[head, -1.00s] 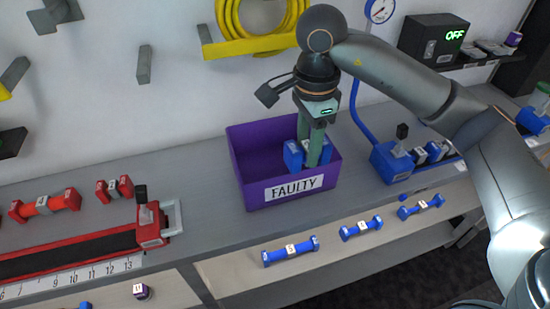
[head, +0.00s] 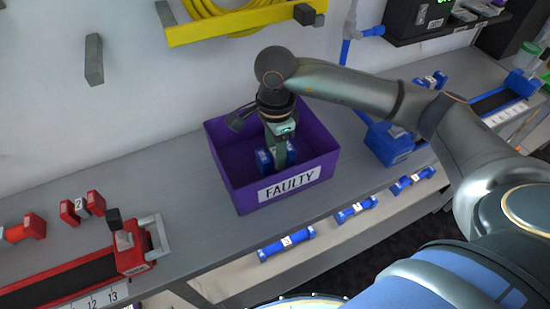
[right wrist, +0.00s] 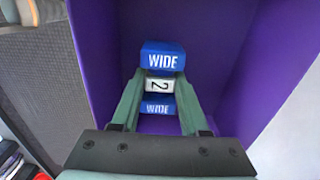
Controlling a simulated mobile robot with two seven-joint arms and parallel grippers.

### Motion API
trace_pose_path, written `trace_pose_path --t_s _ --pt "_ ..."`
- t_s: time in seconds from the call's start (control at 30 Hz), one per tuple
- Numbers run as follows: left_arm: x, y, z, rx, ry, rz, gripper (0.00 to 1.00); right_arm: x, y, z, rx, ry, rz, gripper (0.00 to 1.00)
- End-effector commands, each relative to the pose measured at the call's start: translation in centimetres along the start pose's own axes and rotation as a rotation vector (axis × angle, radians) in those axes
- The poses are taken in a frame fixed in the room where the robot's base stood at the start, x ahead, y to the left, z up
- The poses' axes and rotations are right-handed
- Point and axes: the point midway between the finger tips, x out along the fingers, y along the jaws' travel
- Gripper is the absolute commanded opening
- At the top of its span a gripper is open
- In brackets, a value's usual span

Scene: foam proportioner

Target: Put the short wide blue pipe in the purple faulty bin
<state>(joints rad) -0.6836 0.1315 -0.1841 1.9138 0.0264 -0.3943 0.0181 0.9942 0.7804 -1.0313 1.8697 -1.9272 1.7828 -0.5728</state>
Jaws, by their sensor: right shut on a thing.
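The purple faulty bin (head: 232,182) stands on the grey counter with a white FAULTY label on its front. My right gripper (head: 279,160) reaches down inside the bin from above. It is shut on the short wide blue pipe (head: 264,161), which has blue ends and a pale middle. In the right wrist view the pipe (right wrist: 162,57) shows between the green fingers (right wrist: 157,92), with WIDE on both ends and a 2 on its middle. The purple walls surround it. I cannot tell whether it touches the bin floor. My left gripper is not in view.
A red fixture (head: 130,250) with a handle stands left of the bin, near red pipes (head: 82,207). A blue fixture (head: 388,145) stands to the right. Several blue pipes (head: 286,243) lie along the lower front ledge. A yellow tray (head: 235,27) hangs above.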

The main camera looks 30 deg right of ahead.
Motion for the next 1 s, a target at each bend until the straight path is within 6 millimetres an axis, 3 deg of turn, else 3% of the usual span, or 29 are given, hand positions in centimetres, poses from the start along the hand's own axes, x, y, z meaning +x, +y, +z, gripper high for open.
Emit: trace_pose_path --t_s 0.2,0.57,0.6,0.83,1.0 --pt "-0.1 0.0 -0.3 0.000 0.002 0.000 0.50 2.9 0.1 0.0 0.000 0.000 0.003 0.00" --pt "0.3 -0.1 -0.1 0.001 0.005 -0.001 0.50 3.5 0.0 0.0 0.000 0.000 0.000 0.00" --pt "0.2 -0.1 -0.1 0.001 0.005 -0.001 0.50 3.4 0.0 0.0 0.000 0.001 0.001 0.47" --pt "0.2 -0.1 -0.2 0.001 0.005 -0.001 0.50 3.4 0.0 0.0 0.000 0.001 0.001 0.72" --pt "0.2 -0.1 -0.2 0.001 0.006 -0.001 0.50 3.4 0.0 0.0 0.000 0.001 0.001 0.74"
